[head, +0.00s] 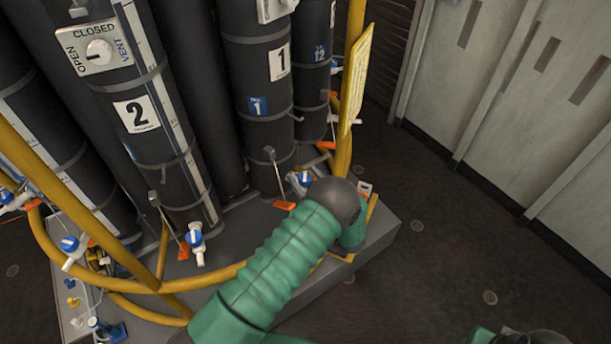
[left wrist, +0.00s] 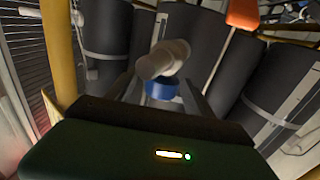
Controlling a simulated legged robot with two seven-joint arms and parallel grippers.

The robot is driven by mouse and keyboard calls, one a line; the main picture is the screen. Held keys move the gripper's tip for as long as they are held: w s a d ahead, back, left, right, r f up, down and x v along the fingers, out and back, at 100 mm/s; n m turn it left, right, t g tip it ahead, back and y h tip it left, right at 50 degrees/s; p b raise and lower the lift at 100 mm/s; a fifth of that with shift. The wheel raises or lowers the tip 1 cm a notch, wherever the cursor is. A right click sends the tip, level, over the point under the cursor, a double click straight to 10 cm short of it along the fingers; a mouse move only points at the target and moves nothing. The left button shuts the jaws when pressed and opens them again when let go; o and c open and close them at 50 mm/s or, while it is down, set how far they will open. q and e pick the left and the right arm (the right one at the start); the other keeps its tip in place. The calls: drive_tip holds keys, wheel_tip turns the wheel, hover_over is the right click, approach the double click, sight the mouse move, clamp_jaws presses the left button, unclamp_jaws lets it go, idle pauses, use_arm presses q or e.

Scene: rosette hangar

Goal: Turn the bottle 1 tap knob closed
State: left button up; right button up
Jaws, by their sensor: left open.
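Bottle 1 (head: 262,75) is a tall black cylinder with a white "1" label, upright behind my left arm. A tap with a blue knob (head: 305,179) shows low beside it, just left of my dark left wrist joint. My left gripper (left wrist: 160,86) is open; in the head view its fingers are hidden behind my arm. In the left wrist view a tap with a pale body (left wrist: 163,58) and a blue part (left wrist: 160,90) lies between the two fingers. I cannot tell whether they touch it. My right gripper is out of view; only part of that arm shows at bottom right.
Bottle 2 (head: 137,115) stands to the left with its own blue tap (head: 195,238). Yellow rails (head: 70,245) curve around the bottles. An orange lever (head: 284,205) is left of my left wrist. Open floor (head: 440,260) lies to the right, before pale panels (head: 510,90).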

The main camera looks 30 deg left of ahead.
use_arm(q)
clamp_jaws()
idle(0.3)
drive_tip(key=shift+t, duration=0.3)
drive_tip(key=m+t+h, duration=0.2)
drive_tip(key=shift+s+m+t, duration=0.1)
drive_tip(key=shift+m+t, duration=0.3)
drive_tip(key=m+t+h, duration=0.3)
drive_tip(key=h, duration=0.1)
drive_tip(key=shift+m+t+h+b, duration=0.4)
drive_tip(key=shift+m+t+h, duration=0.3)
drive_tip(key=shift+h, duration=0.5)
